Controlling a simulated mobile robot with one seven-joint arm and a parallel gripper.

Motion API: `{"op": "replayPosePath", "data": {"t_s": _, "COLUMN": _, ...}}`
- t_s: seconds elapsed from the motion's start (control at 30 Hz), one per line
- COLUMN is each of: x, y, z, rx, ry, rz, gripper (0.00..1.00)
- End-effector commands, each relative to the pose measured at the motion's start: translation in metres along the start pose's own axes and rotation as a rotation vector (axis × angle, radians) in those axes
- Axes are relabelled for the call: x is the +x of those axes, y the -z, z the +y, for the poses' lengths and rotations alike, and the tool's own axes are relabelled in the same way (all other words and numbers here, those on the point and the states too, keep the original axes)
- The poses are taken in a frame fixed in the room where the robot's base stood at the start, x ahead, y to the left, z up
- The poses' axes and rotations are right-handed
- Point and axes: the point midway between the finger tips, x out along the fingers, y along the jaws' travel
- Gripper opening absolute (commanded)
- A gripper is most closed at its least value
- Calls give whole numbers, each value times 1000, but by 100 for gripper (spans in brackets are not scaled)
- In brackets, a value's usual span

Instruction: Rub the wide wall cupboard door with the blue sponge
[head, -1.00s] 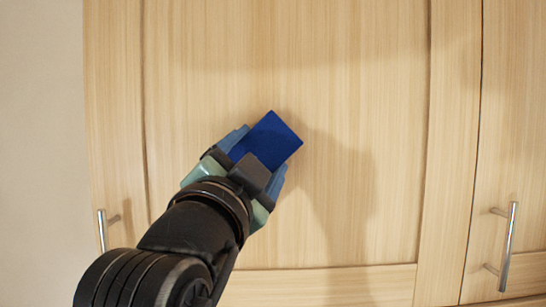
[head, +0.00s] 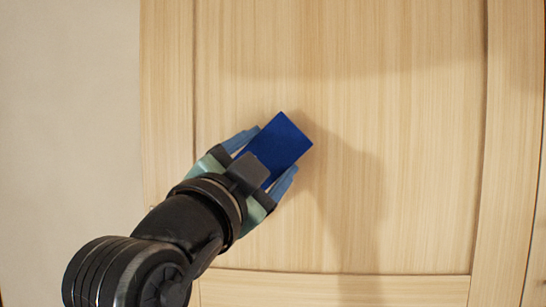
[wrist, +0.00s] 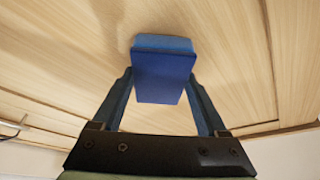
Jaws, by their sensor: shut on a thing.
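The blue sponge (head: 274,146) is a dark blue block held between the fingers of my gripper (head: 262,160). In the wrist view the sponge (wrist: 163,75) sits between both fingers of my gripper (wrist: 163,98), and its lighter blue far end is at the door surface. The wide wall cupboard door (head: 400,120) is pale wood with a recessed panel and fills most of the head view. The sponge is in front of the panel's left half. I cannot tell for certain whether it touches the panel.
A plain beige wall (head: 70,110) lies left of the cupboard. The door's raised lower rail (head: 340,288) and right stile (head: 508,150) border the panel. A metal handle (wrist: 14,127) shows at the left of the wrist view. The panel right of the sponge is clear.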

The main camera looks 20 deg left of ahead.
Motion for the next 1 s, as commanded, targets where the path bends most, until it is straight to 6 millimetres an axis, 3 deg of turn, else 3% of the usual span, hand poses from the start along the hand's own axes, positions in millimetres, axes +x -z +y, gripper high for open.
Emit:
{"op": "replayPosePath", "data": {"t_s": 0.17, "x": -4, "y": 2, "z": 0, "rx": 0, "ry": 1, "rz": 0, "gripper": 16}}
{"op": "replayPosePath", "data": {"t_s": 0.7, "x": -52, "y": 21, "z": 0, "rx": 0, "ry": 0, "rz": 1, "gripper": 16}}
{"op": "replayPosePath", "data": {"t_s": 1.0, "x": -56, "y": 24, "z": 0, "rx": -1, "ry": -1, "rz": 1, "gripper": 16}}
